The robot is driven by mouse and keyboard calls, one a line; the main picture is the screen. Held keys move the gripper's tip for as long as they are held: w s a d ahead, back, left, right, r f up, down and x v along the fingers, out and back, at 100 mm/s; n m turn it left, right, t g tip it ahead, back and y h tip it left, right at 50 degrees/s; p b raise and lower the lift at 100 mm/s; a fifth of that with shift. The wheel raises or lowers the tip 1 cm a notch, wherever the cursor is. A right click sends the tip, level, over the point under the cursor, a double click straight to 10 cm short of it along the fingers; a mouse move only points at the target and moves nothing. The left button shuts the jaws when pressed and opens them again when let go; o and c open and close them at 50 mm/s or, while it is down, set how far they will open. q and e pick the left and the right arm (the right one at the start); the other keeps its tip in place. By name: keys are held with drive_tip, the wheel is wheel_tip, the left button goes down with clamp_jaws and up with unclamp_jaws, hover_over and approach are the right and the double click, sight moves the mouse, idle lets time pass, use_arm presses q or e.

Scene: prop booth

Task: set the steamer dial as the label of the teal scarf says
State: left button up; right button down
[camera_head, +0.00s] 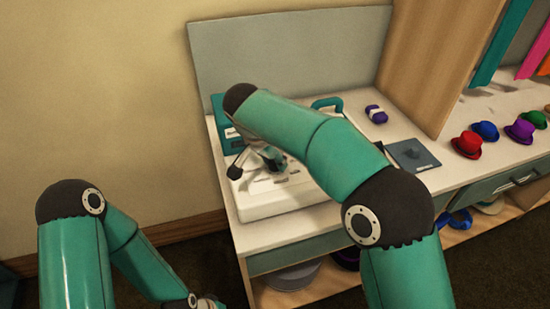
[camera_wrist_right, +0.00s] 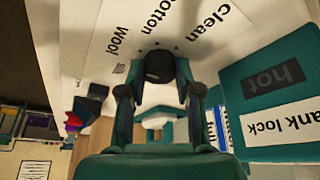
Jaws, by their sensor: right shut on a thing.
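The white steamer (camera_head: 270,206) stands on the counter, partly hidden behind my right arm. My right gripper (camera_head: 257,163) is over its top. In the right wrist view, the fingers are shut on a black round knob, the dial (camera_wrist_right: 160,64). Upside-down words "Wool", "Cotton" and "Clean" are printed around it. A small pale mark shows on the knob, but I cannot tell which word it points to. A teal scarf (camera_head: 503,38) hangs at the upper right; no readable label shows on it. My left gripper (camera_head: 207,303) is mostly cut off at the bottom edge.
A teal panel (camera_wrist_right: 228,88) reading "hot" and "tank lock" is beside the dial. Several hats, including a red one (camera_head: 467,145), stand farther right. A wooden partition (camera_head: 437,60) rises behind.

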drive_tip(key=shift+w+r, duration=0.1)
drive_tip(key=shift+r, duration=0.05)
drive_tip(key=c, duration=0.8)
unclamp_jaws()
drive_tip(key=v, duration=1.1)
drive_tip(key=shift+a+r, duration=0.2)
drive_tip(key=shift+r, duration=0.1)
